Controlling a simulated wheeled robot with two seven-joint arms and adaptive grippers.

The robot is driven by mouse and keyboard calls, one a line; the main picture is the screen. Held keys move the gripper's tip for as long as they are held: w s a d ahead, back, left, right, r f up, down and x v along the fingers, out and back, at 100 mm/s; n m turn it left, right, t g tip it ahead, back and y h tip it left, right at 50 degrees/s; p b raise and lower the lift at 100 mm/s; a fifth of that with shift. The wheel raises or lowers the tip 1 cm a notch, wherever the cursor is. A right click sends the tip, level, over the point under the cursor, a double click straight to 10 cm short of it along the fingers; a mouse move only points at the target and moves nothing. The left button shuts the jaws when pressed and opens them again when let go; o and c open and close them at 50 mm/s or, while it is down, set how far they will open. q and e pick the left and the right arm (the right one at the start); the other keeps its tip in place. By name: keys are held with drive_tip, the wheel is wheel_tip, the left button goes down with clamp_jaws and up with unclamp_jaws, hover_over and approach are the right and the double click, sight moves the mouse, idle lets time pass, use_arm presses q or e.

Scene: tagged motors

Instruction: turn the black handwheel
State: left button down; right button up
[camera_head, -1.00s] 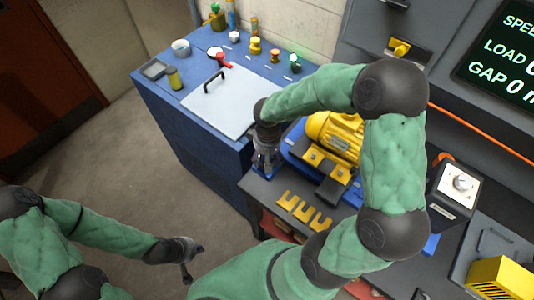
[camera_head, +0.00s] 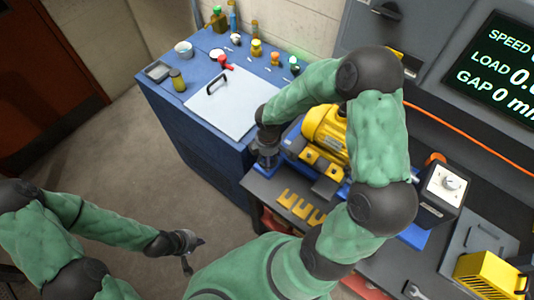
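I cannot make out the black handwheel; my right gripper may cover it. The yellow motor (camera_head: 325,132) sits on a blue base on the grey bench, partly behind my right arm. My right gripper (camera_head: 264,160) points down at the left end of this base, beside the blue cabinet. Its fingers are dark and small here, and I cannot tell whether they are open or shut, or touching anything. My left gripper (camera_head: 192,254) hangs over the bare floor at the lower left, far from the bench, with its fingers apart and nothing between them.
The blue cabinet (camera_head: 190,125) carries a pale lidded panel (camera_head: 235,105) with a black handle, and several small bottles and knobs. Yellow slotted shims (camera_head: 300,205) lie at the bench front. A box with a dial (camera_head: 448,184) and a display (camera_head: 500,70) stand right. Floor at left is clear.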

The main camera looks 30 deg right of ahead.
drive_tip(key=n+p, duration=0.1)
drive_tip(key=n, duration=0.1)
drive_tip(key=n+p, duration=0.2)
drive_tip(key=n, duration=0.1)
drive_tip(key=shift+s+d+n, duration=0.15)
drive_tip(key=shift+s+n, duration=0.15)
drive_tip(key=n+p, duration=0.1)
drive_tip(key=n, duration=0.1)
drive_tip(key=n+p, duration=0.3)
drive_tip(key=n, duration=0.1)
drive_tip(key=shift+w+r+p, duration=0.1)
drive_tip(key=shift+w+p, duration=0.15)
drive_tip(key=shift+p, duration=0.1)
drive_tip(key=n+p, duration=0.1)
drive_tip(key=n, duration=0.1)
drive_tip(key=n+p, duration=0.3)
drive_tip(key=n, duration=0.1)
drive_tip(key=shift+w+r+n, duration=0.1)
drive_tip(key=shift+w+n, duration=0.2)
drive_tip(key=n+p, duration=0.2)
drive_tip(key=n, duration=0.1)
drive_tip(key=shift+w, duration=0.15)
drive_tip(key=shift+w+n+p, duration=0.15)
drive_tip(key=shift+n+p, duration=0.5)
drive_tip(key=shift+n, duration=0.45)
drive_tip(key=o, duration=1)
drive_tip(key=shift+w, duration=0.1)
drive_tip(key=shift+c, duration=0.2)
drive_tip(key=shift+o, duration=0.9)
